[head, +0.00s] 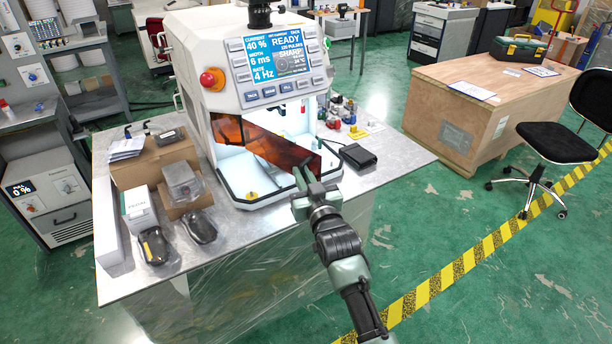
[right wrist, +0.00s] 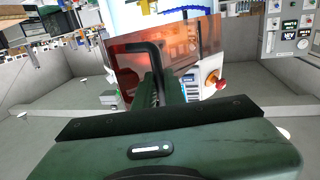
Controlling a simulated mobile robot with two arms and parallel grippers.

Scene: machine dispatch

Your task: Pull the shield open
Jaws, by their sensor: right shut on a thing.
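The shield (head: 284,146) is an amber see-through panel on the front of the white machine (head: 262,70). It stands at a slant, apart from the machine front at its right end, with the lit white chamber (head: 240,172) showing below and beside it. My right gripper (head: 304,180) is at the shield's right end, shut on its handle. In the right wrist view the shield (right wrist: 190,45) fills the upper middle, and the black bent handle (right wrist: 148,48) runs down to my gripper (right wrist: 157,92). The fingertips are partly hidden there. My left gripper is not in view.
The machine stands on a metal table (head: 112,262). A black box (head: 358,155) and small coloured parts lie to its right. Cardboard boxes (head: 150,160) and two dark handheld items stand to its left. A wooden crate (head: 450,120) and a chair (head: 545,140) are farther right, with open floor between.

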